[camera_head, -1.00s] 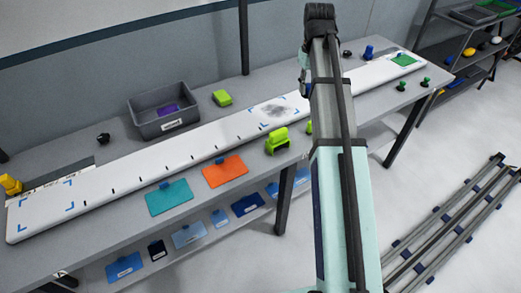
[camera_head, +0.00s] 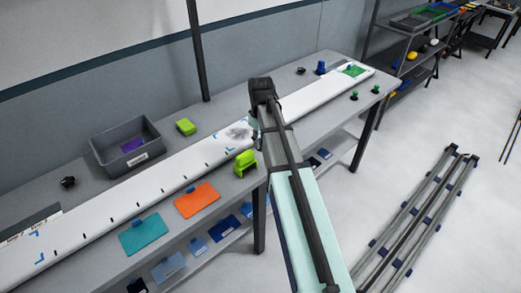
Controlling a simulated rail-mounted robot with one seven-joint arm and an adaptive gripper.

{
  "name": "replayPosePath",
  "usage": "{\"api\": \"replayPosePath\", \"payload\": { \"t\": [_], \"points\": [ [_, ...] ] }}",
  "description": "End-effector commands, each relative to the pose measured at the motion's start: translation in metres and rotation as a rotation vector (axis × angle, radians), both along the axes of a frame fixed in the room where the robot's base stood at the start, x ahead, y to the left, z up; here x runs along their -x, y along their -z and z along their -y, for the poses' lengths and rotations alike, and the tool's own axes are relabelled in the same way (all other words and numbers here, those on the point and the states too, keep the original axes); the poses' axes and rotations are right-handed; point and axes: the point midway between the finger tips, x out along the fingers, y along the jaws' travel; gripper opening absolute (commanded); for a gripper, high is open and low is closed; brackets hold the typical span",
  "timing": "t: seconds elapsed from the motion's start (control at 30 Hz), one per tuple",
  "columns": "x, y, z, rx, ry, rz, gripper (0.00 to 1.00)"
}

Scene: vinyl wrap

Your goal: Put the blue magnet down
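A blue magnet-like piece (camera_head: 320,67) stands upright on the table behind the far right part of the long white board (camera_head: 112,212). It stands apart from my arm. Two similar green pieces (camera_head: 354,95) stand on the table in front of the board's far end. A black one (camera_head: 300,71) is to the left of the blue piece. My arm reaches up from the lower right and crosses the board near its dark smudge. My gripper is hidden behind the arm, so its fingers and anything in them cannot be seen.
A grey bin (camera_head: 112,160) with a purple item stands behind the board. Lime-green tools (camera_head: 186,127) lie nearby. A teal card (camera_head: 142,235) and an orange card (camera_head: 197,200) lie at the table's front. A shelf (camera_head: 400,60) stands behind right; metal rails (camera_head: 425,225) lie on the floor.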

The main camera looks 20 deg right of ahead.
Motion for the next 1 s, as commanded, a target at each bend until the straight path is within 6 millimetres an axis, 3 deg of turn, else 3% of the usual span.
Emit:
{"api": "replayPosePath", "payload": {
  "t": [0.63, 1.0],
  "points": [
    [0.000, 0.055, 0.000, 0.000, 0.000, -0.001, 0.00],
    [0.000, 0.061, 0.000, 0.000, 0.000, 0.001, 0.00]
  ]
}}
